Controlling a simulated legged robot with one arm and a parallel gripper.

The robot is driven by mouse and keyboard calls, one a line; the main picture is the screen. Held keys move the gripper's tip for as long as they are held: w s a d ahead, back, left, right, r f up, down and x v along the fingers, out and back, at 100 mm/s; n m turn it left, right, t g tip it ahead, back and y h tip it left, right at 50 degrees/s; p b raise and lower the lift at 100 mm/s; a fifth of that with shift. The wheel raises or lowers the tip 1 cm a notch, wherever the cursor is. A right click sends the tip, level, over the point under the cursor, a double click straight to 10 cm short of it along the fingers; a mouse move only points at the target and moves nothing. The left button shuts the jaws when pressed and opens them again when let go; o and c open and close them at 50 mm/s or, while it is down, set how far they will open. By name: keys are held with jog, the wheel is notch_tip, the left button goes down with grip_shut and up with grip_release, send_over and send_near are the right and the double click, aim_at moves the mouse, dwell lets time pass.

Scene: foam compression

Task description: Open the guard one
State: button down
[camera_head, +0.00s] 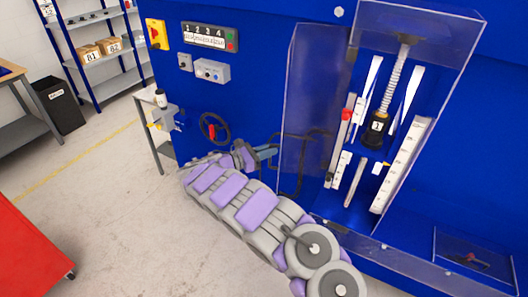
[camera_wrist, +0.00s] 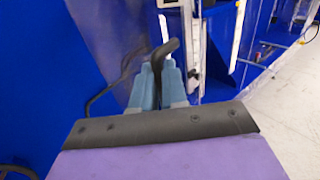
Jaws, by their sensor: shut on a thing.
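The clear guard panel (camera_head: 306,90) stands at the left side of the machine's opening in the head view, and looks turned at an angle to the blue front. A black bent handle (camera_wrist: 167,48) shows between my fingertips in the wrist view. My gripper (camera_head: 270,152) reaches the panel's lower left part in the head view. In the wrist view my gripper (camera_wrist: 160,85) has its blue-grey fingers shut on the handle. Behind the panel is the station with a black unit marked 1 (camera_head: 376,130) under a coiled spring.
The blue machine front carries a button box (camera_head: 206,70), a numbered panel (camera_head: 204,36) and a black handwheel (camera_head: 214,127). A small stand with a device (camera_head: 165,115) is left of it. A red cart (camera_head: 30,255) stands lower left. The floor between is clear.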

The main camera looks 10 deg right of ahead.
jog(key=shift+d+r, duration=0.15)
jog(key=shift+d, duration=0.4)
jog(key=c, duration=1.6)
grip_release()
jog(key=o, duration=0.3)
jog(key=shift+d, duration=0.35)
jog(key=shift+a+f, duration=0.2)
jog(key=shift+a, duration=0.1)
jog(key=shift+a+f, duration=0.1)
jog(key=shift+a, duration=0.4)
jog(key=v, duration=1.6)
jog(key=shift+a, duration=0.45)
